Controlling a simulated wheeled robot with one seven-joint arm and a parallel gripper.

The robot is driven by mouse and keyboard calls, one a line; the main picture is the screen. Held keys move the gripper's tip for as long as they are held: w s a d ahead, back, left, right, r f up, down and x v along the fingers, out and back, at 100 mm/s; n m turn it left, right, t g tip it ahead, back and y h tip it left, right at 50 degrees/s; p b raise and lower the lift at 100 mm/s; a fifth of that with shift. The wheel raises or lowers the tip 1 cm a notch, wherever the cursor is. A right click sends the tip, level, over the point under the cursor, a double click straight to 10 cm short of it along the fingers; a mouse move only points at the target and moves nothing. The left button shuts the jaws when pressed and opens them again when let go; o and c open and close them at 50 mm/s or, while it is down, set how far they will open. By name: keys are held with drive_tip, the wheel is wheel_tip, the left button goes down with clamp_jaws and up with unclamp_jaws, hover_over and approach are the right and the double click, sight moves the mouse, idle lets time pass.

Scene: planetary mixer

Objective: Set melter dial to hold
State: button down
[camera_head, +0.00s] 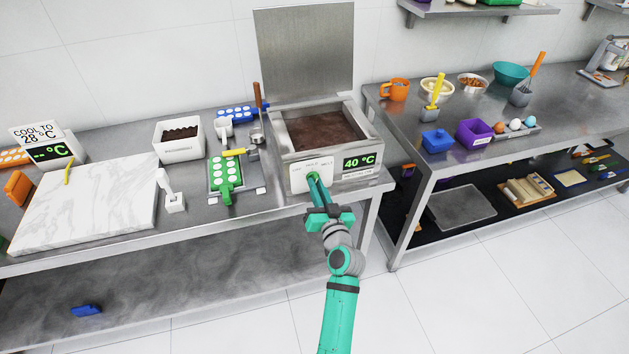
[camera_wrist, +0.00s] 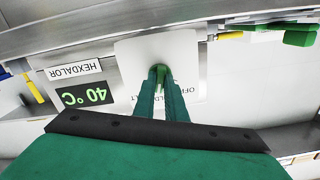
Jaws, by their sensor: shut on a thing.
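The melter (camera_head: 292,148) is a steel box with a raised lid and brown melted chocolate (camera_head: 318,130) inside. Its front has a white dial plate (camera_head: 300,180) and a display (camera_head: 359,163) reading 40 °C. My gripper (camera_head: 315,181) is at the dial plate. The wrist view is upside down, and the display (camera_wrist: 85,96) shows there too. The fingers hide part of the plate's lettering, so the dial's setting cannot be read.
Left of the melter stand a green mould (camera_head: 226,172), a white tub (camera_head: 178,140) and a marble slab (camera_head: 90,205). A second steel table (camera_head: 400,125) stands close on the right with bowls and cups. The floor in front is clear.

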drive_tip(key=shift+n, duration=0.3)
drive_tip(key=shift+n, duration=1.1)
drive_tip(key=c, duration=2.2)
unclamp_jaws()
drive_tip(key=shift+n, duration=0.3)
drive_tip(key=o, duration=0.5)
drive_tip(key=shift+v, duration=3.55)
